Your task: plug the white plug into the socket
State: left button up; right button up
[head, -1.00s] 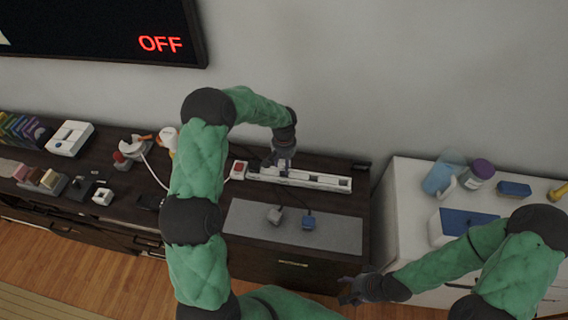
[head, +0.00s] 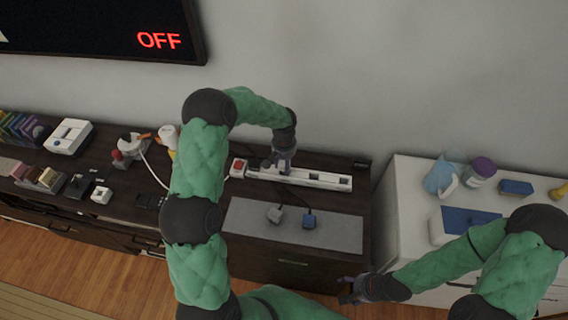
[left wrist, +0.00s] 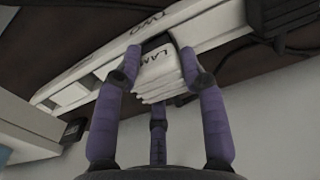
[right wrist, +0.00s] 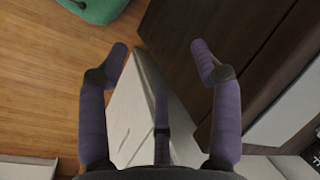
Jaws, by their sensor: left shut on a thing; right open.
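The white power strip (head: 325,181) lies along the back of the dark cabinet, with a red switch (head: 239,168) at its left end. My left gripper (head: 281,168) is over the strip's left part. In the left wrist view it is shut on the white plug (left wrist: 160,72), whose label starts "LAM". The plug is right at the strip (left wrist: 100,75), beside the printed word "TWO". I cannot tell whether its prongs are in a socket; the fingers and plug body hide the contact. My right gripper (head: 348,290) is open and empty, in front of the cabinet.
A white side cabinet (head: 405,200) with bottles stands to the right. A screen (head: 100,28) on the wall reads OFF. Several small items crowd the left.

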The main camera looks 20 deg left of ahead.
aim_at(284, 162)
pick_arm(q)
jog(key=shift+f+b, duration=0.85)
jog(key=shift+f, duration=0.45)
jog(key=o, duration=1.2)
notch_tip(284, 162, up, 12)
jog(key=shift+r, duration=0.1)
